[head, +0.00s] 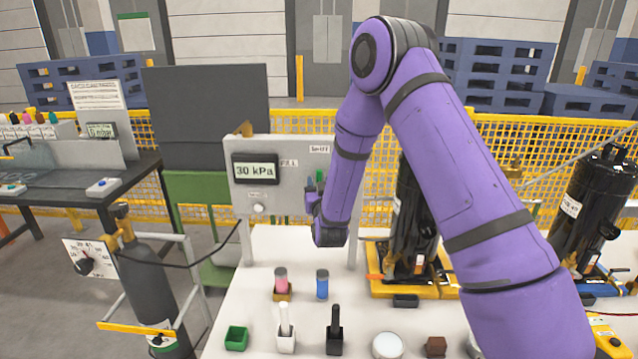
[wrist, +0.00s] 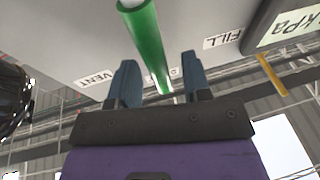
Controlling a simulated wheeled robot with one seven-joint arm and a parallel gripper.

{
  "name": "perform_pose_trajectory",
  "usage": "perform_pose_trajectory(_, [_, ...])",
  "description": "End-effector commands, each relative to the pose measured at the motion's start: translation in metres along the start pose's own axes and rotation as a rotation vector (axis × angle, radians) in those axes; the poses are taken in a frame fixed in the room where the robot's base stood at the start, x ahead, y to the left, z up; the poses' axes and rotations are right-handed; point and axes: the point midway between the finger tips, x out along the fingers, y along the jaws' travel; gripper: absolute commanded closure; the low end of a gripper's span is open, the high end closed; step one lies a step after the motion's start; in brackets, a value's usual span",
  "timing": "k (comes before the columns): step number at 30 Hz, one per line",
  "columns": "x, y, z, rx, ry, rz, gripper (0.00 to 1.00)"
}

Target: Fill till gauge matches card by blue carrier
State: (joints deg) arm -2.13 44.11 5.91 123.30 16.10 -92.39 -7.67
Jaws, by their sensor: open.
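A grey panel (head: 268,205) carries a gauge (head: 256,170) that reads 30 kPa, with a FILL label beside it. My gripper (head: 312,197) is at this handle. In the wrist view the green handle (wrist: 150,40) runs between the two open fingers of my gripper (wrist: 158,80), and I cannot tell whether they touch it. FILL and VENT labels show on either side. A blue item (head: 590,284) lies at the base of the right black compressor (head: 594,200). I cannot make out a readable card near it.
A black compressor (head: 410,225) on a yellow base stands behind my arm. A gas cylinder (head: 148,275) with a dial stands left, before a dark bench.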

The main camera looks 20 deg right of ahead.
Motion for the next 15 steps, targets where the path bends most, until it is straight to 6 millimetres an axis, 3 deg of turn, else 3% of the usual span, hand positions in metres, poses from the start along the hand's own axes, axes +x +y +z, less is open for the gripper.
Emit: perform_pose_trajectory(15, [-0.087,0.000,0.001,-0.001,-0.004,-0.001,0.56])
